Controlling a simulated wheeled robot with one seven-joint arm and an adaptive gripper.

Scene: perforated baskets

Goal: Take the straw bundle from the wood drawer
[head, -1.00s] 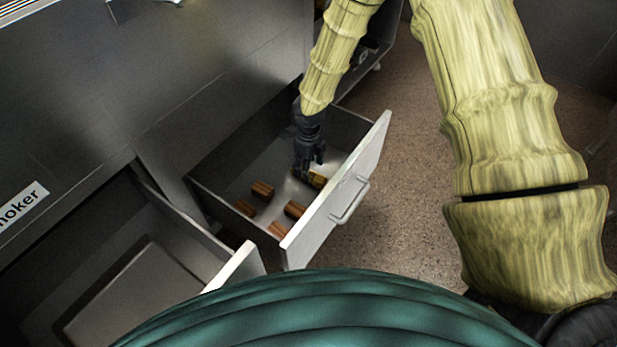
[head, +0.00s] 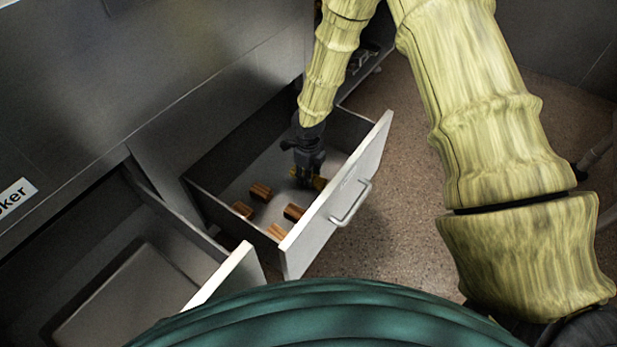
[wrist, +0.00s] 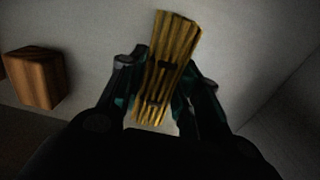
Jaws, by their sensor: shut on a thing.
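The straw bundle (wrist: 172,52) is yellow with dark bands and sits between the two fingers of my gripper (wrist: 165,95) in the wrist view. My gripper is shut on it. In the head view my gripper (head: 308,176) reaches down inside the open drawer (head: 345,190), near its far right part. Only a small yellow part of the straw bundle (head: 319,183) shows there, beside the fingers. Whether the bundle touches the drawer floor I cannot tell.
Several brown wood blocks (head: 260,192) lie in the same drawer, left of and nearer than my gripper; one wood block (wrist: 35,78) shows at the left in the wrist view. A second open drawer (head: 225,280) with a flat panel inside is at the lower left.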

